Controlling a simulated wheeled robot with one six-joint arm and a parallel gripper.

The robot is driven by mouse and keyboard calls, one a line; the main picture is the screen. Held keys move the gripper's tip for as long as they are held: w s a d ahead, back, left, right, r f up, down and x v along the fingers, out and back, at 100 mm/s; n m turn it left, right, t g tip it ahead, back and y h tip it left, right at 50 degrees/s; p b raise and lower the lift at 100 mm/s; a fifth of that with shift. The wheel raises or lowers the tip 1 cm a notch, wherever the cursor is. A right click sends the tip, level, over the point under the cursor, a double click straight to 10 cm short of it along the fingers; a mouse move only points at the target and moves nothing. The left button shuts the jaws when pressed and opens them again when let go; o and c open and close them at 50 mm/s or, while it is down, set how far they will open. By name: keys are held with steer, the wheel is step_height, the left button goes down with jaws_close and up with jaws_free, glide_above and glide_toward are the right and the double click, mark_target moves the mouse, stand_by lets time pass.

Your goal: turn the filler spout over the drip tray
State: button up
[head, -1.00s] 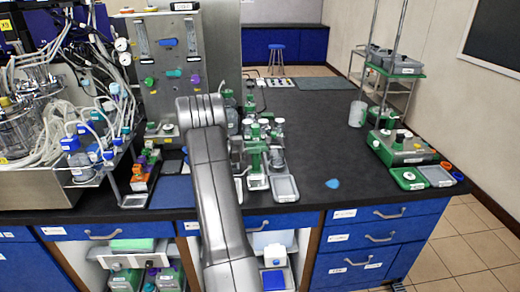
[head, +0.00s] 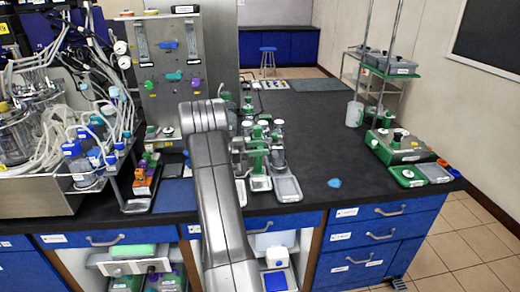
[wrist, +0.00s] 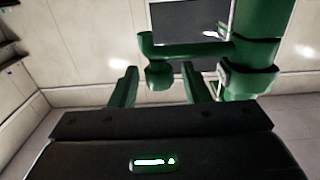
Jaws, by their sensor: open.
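The green filler (head: 258,150) stands on the dark bench, partly behind my arm in the head view. In the wrist view its thick green column (wrist: 255,45) is at the upper right. The green filler spout (wrist: 190,49) runs left from it and ends in a short downward nozzle. My gripper (wrist: 160,86) is open, with one finger on each side of the nozzle in the picture. I cannot tell whether they touch it. A grey tray (head: 287,196), likely the drip tray, lies at the filler's front right.
A green-based station (head: 400,150) is at the right end. A steel panel (head: 175,70) stands behind to the left.

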steer(key=a+b, duration=0.2)
steer(key=a, duration=1.1)
steer(key=shift+s+a+b, duration=0.3)
steer(key=shift+s+a, duration=0.05)
steer(key=shift+a, duration=0.05)
steer(key=d+p, duration=0.1)
steer(key=d, duration=0.8)
steer(key=d+p, duration=0.1)
steer(key=d, duration=0.3)
steer(key=shift+w+d+p, duration=0.35)
steer(key=shift+d, duration=0.1)
steer(key=shift+d, duration=0.15)
